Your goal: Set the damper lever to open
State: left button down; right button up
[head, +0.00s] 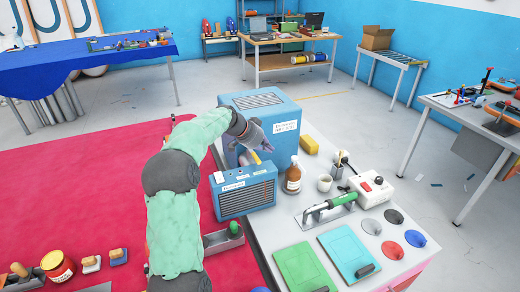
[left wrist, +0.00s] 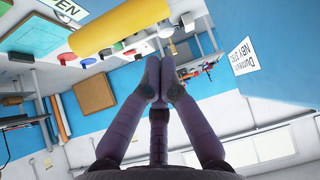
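In the left wrist view the yellow lever (left wrist: 120,34) crosses near the top, beside a white label ending in "EN". My left gripper (head: 258,150) is at the lever, between the small box and the larger blue cabinet (head: 290,107). In the left wrist view its two fingertips (left wrist: 160,68) are together with nothing visible between them, and the lever lies just past them. Contact cannot be told. My right gripper is out of view.
My arm covers part of the red board (head: 90,190).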

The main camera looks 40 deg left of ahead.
aim_at(256, 157)
pick_arm(q)
jog(key=shift+s+a+r, duration=0.2)
jog(key=shift+a+r, duration=0.3)
jog(key=shift+r, duration=0.2)
jog(key=v, duration=0.3)
jog(key=p+v, duration=0.1)
jog(key=v, duration=0.1)
jog(key=shift+s+d+r, duration=0.15)
jog(key=shift+s+r, duration=0.05)
jog(key=shift+s, duration=0.2)
jog(key=v, duration=0.2)
jog(key=shift+s+a+r+p, duration=0.15)
jog(key=shift+a+r+p, duration=0.05)
jog(key=shift+p, duration=0.15)
